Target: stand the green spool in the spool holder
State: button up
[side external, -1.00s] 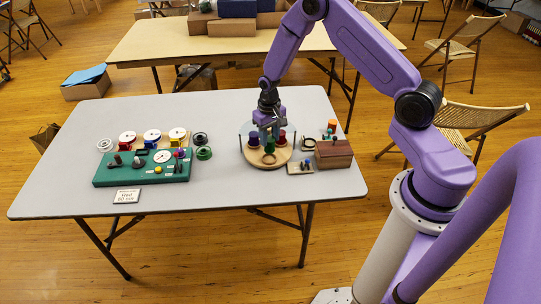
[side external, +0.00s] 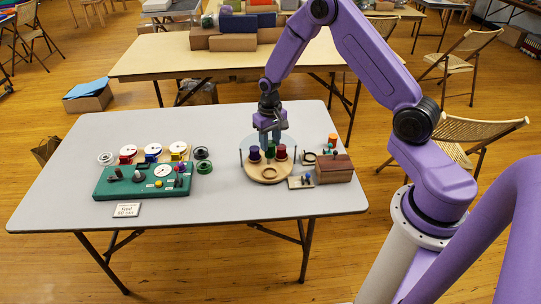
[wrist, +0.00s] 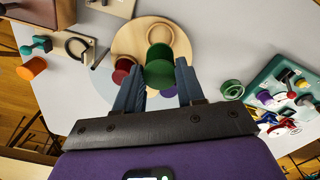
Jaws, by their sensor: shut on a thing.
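The green spool (side external: 270,150) is held between the fingers of my gripper (side external: 268,137). It also shows in the wrist view (wrist: 159,62), upright between the fingertips. A bare wooden ring (wrist: 165,38) lies at the front of the base. The green spool looks raised above the base. Its lower end is hard to see.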

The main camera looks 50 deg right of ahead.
aim_at(270, 143)
notch_tip(270, 143, up, 4)
jog(key=shift+r, duration=0.1)
jog(key=s+d, duration=0.3)
jog(key=d, duration=0.6)
jog(key=s+d, duration=0.2)
jog(key=d, duration=0.7)
jog(key=shift+s+a+f, duration=0.1)
jog(key=shift+a+f, duration=0.1)
jog(key=shift+f, duration=2.9)
jog(key=shift+s+a+f, duration=0.1)
jog(key=shift+a+f, duration=0.05)
jog(key=shift+f, duration=2.9)
jog(key=shift+f, duration=0.9)
jog(key=o, duration=0.9)
jog(key=shift+r, duration=3.75)
